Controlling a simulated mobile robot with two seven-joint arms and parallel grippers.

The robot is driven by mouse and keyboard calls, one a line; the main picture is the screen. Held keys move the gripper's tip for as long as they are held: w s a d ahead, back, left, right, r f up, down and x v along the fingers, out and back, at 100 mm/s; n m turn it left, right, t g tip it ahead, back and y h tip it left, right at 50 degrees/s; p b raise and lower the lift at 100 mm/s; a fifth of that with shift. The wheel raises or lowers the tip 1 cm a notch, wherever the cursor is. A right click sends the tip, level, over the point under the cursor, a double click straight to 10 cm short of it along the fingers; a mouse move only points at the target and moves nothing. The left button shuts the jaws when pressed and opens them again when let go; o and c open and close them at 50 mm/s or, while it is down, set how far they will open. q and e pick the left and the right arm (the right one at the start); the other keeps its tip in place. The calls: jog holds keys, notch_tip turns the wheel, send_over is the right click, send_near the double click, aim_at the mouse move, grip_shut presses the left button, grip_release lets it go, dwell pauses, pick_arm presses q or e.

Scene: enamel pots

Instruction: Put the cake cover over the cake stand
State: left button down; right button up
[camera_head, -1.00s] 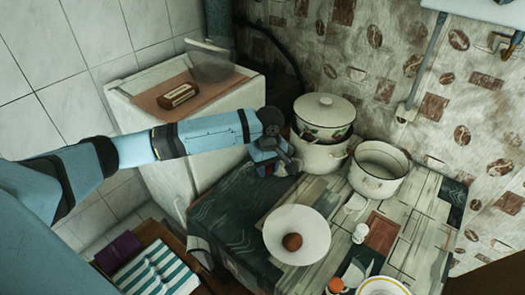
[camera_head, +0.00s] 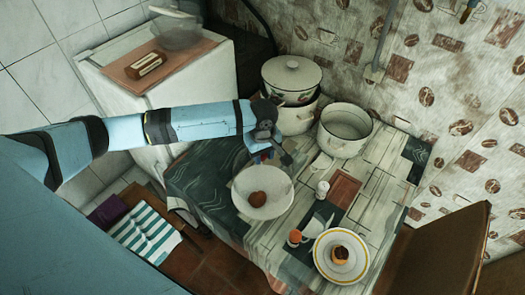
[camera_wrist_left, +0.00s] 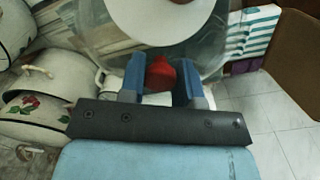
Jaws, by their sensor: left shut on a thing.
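In the left wrist view my left gripper (camera_wrist_left: 160,82) is shut on the red knob (camera_wrist_left: 160,73) of the clear cake cover (camera_wrist_left: 205,62). A white disc (camera_wrist_left: 155,14) shows through the cover. In the head view the clear cover is hard to make out against the dish, so I cannot tell its exact height or overlap. My right gripper is out of view.
Behind stand a lidded pot (camera_head: 291,77) and an open white pot (camera_head: 345,128). A yellow-ringed plate (camera_head: 325,270) with a small cake, a white shaker (camera_head: 322,190) and an orange-topped one (camera_head: 295,237) are at the front right. A brown panel (camera_head: 440,245) rises at bottom right.

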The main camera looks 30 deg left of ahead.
aim_at(263, 166)
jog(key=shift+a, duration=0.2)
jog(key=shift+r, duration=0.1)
pick_arm(q)
jog(key=shift+f, duration=0.65)
notch_tip(263, 166, down, 4)
jog(key=shift+f+b, duration=0.1)
jog(key=shift+b, duration=0.5)
jog(key=shift+f, duration=1.45)
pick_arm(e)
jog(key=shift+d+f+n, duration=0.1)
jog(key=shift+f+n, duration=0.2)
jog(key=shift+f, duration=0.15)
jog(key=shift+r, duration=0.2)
pick_arm(q)
jog(key=shift+p, duration=0.4)
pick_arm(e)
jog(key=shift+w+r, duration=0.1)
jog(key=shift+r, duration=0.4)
